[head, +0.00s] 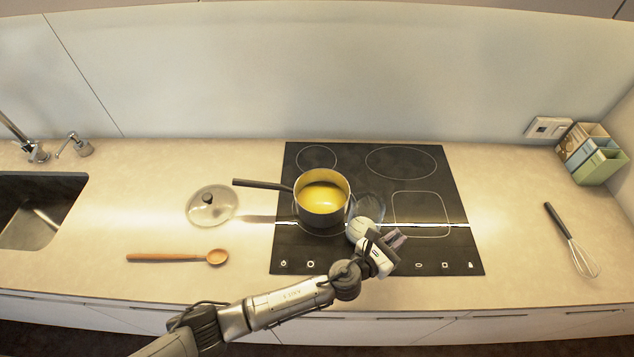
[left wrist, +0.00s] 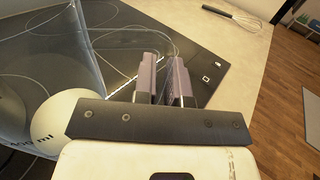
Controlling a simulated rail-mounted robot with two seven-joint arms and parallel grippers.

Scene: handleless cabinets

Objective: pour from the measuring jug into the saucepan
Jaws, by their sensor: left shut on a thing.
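The saucepan (head: 321,217) stands on the hob with yellow contents inside, its dark handle pointing left. The clear measuring jug (head: 370,205) is just right of the saucepan; its see-through wall fills the left of the left wrist view (left wrist: 72,52), with "ml" lettering low on it. Pale rounded shapes show in or behind the jug; I cannot tell what they are. My left gripper (head: 398,238) is at the jug's right side, shut on the jug's clear handle, which is hard to make out between the fingers (left wrist: 163,75). My right gripper is not in view.
A glass lid (head: 212,206) and a wooden spoon (head: 180,257) lie left of the black hob (head: 430,255). A sink (head: 35,215) is at far left. A whisk (head: 572,242) and a file-like box set (head: 592,155) are at right. The counter right of the hob is mostly clear.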

